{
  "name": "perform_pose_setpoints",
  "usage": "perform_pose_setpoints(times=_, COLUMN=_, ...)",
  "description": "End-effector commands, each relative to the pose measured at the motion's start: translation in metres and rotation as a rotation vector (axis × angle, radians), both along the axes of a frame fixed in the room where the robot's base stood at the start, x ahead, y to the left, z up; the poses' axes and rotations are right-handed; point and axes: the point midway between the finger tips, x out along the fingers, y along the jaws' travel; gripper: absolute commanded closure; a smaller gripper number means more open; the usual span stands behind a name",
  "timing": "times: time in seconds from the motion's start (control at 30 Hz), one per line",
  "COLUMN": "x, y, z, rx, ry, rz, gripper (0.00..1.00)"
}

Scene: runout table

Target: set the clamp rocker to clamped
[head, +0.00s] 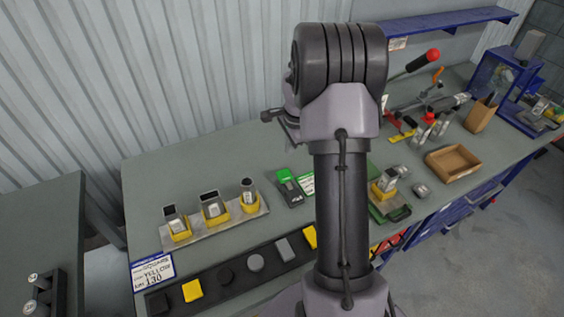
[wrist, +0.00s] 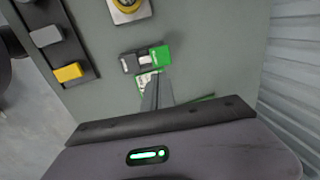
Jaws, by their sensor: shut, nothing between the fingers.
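The clamp rocker (head: 289,188) is a small switch with a green end and a dark grey end, lying on the bench left of my arm in the head view. In the wrist view the rocker (wrist: 146,58) has its green end at right and its dark end at left, with a pale middle. I cannot tell for certain which end is pressed down. A white and green label (wrist: 148,82) lies beside it. My gripper (wrist: 157,78) is shut and empty; its fingertips appear over the label, just short of the rocker. In the head view my arm hides most of the gripper.
A metal plate (head: 256,213) with several yellow holders stands to the left. A dark strip (head: 237,280) with coloured blocks runs along the front edge. A cardboard tray (head: 453,163) and a red-knobbed lever (head: 432,55) are at right. A corrugated wall (head: 150,70) stands behind.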

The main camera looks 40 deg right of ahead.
Motion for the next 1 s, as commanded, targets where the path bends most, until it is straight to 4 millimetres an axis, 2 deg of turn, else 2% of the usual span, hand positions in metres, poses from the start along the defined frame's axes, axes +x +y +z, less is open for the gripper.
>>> perform_pose_setpoints(times=0.17, x=0.001, y=0.0, z=-0.006, rx=0.001, ry=0.001, rz=0.002, gripper=1.0)
perform_pose_setpoints(times=0.27, x=0.003, y=0.0, z=-0.021, rx=0.001, ry=0.003, rz=0.002, gripper=1.0)
perform_pose_setpoints(times=0.7, x=0.021, y=-0.004, z=-0.112, rx=0.001, ry=0.002, rz=0.003, gripper=1.0)
perform_pose_setpoints(times=0.87, x=0.024, y=-0.005, z=-0.131, rx=0.0, ry=0.001, rz=0.003, gripper=1.0)
perform_pose_setpoints(times=1.0, x=0.026, y=-0.005, z=-0.137, rx=-0.001, ry=0.0, rz=0.003, gripper=1.0)
